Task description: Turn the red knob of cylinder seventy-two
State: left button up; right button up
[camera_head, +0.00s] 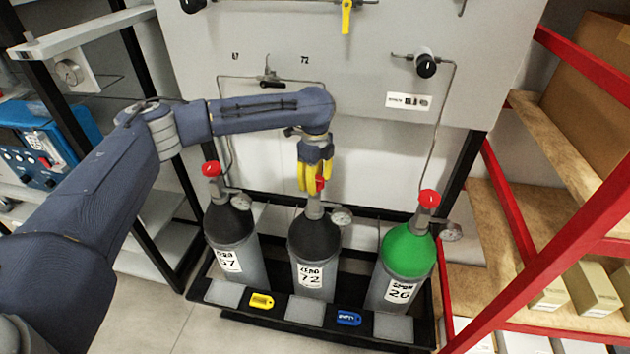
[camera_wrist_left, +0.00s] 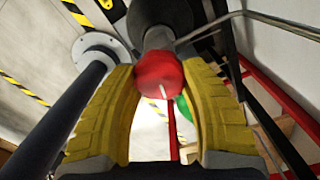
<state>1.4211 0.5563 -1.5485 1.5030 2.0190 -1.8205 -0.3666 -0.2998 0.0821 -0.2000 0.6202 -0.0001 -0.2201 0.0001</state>
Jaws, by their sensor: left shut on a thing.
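Cylinder seventy-two (camera_head: 314,248) stands in the middle of a row of three, grey with a black shoulder and a white "72" label. Its red knob (camera_head: 320,184) is on top, mostly hidden by my left gripper (camera_head: 312,180), which comes down from above with yellow fingers around it. In the left wrist view the red knob (camera_wrist_left: 158,80) with a white mark lies between the two curved yellow fingers of the left gripper (camera_wrist_left: 162,95). The left gripper is shut on the knob. My right gripper is not in view.
Gauges (camera_head: 341,218) and thin pipes sit close by. A red-framed shelf (camera_head: 580,230) is at the right, a blue device (camera_head: 42,140) at the left.

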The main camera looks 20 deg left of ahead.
pick_arm(q)
jog(key=n, duration=0.5)
jog(key=shift+n, duration=0.3)
jog(key=n, duration=0.6)
jog(key=shift+w, duration=0.15)
jog(key=n, duration=0.6)
jog(key=shift+n, duration=0.3)
jog(key=n, duration=0.5)
jog(key=shift+w+a, duration=0.1)
jog(key=shift+a, duration=0.05)
jog(key=shift+n, duration=0.4)
jog(key=shift+c, duration=0.2)
jog(key=o, duration=1.3)
jog(key=shift+r, duration=6)
